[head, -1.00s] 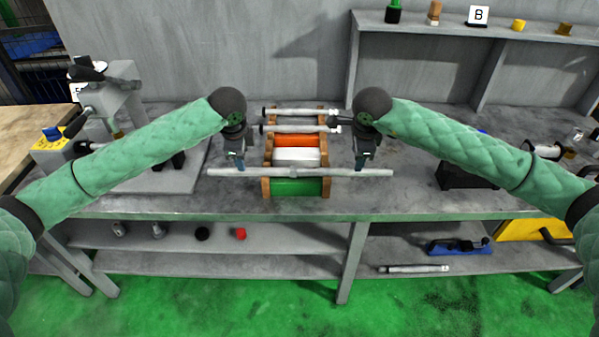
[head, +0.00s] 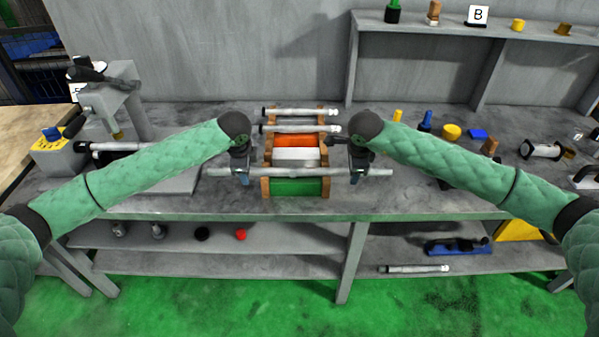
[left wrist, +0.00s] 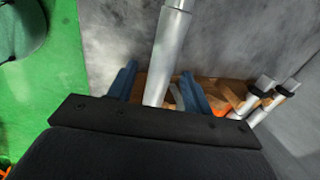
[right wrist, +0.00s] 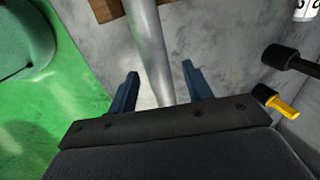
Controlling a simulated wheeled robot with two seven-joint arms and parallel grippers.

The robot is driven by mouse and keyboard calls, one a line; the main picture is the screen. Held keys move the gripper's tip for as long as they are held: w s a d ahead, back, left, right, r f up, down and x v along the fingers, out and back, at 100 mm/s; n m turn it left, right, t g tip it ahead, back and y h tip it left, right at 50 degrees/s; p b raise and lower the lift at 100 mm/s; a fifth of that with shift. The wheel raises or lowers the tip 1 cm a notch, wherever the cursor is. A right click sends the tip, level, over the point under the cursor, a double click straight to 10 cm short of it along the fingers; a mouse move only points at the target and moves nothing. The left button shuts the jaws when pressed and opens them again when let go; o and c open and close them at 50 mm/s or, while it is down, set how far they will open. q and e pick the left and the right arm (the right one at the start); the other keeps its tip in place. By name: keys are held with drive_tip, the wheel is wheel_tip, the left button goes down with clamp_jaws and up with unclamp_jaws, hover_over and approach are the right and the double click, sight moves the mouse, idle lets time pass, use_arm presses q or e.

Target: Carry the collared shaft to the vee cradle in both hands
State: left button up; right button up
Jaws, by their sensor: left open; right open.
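The collared shaft (head: 300,172) is a long grey bar lying level across the front of a wooden rack (head: 267,187), its ends sticking out on both sides. My left gripper (head: 241,178) is at the shaft left of the rack. In the left wrist view its open blue fingers (left wrist: 157,72) stand on either side of the shaft (left wrist: 170,45). My right gripper (head: 357,176) is at the shaft right of the rack. In the right wrist view its open fingers (right wrist: 160,72) also straddle the shaft (right wrist: 148,40). I cannot clearly identify the vee cradle.
Two more grey shafts (head: 295,112) lie at the rack's back, with orange, white and green blocks (head: 296,187) between its sides. A grey machine (head: 112,108) stands at left. Small parts, including a yellow one (head: 451,131), stand at right. A shelf (head: 455,28) is behind.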

use_arm(q)
clamp_jaws()
use_arm(e)
clamp_jaws()
drive_tip(key=shift+r, duration=0.1)
idle(1.0)
use_arm(q)
drive_tip(key=shift+w+r, duration=0.1)
drive_tip(key=shift+r, duration=0.1)
use_arm(e)
drive_tip(key=shift+w+r, duration=0.1)
drive_tip(key=shift+r, duration=0.05)
